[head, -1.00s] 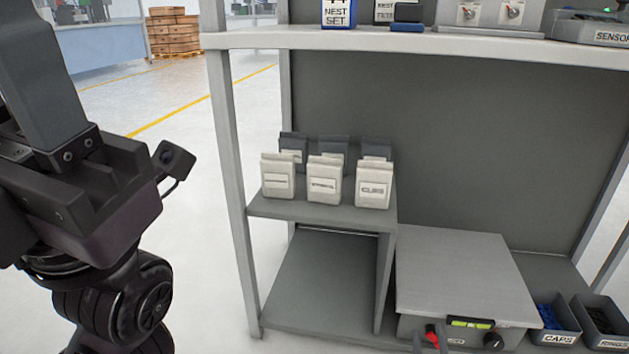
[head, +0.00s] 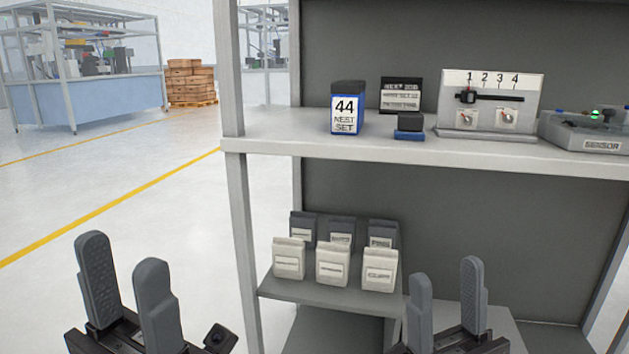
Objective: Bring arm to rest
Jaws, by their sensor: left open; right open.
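My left gripper (head: 126,290) is at the lower left of the head view, fingers pointing up and apart, with nothing between them. It is over the open floor, left of the shelf's front post. My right gripper (head: 446,300) is at the lower middle right, fingers apart and empty. It shows in front of the shelf's lower part, right of the white packets. The rest of both arms is below the picture edge.
A grey shelf unit (head: 465,151) stands ahead. Its upper board holds a 44 nest set box (head: 347,110), a numbered switch panel (head: 490,103) and a sensor box (head: 588,132). White packets (head: 333,266) and dark packets (head: 341,229) stand lower. Floor (head: 130,200) at left is clear.

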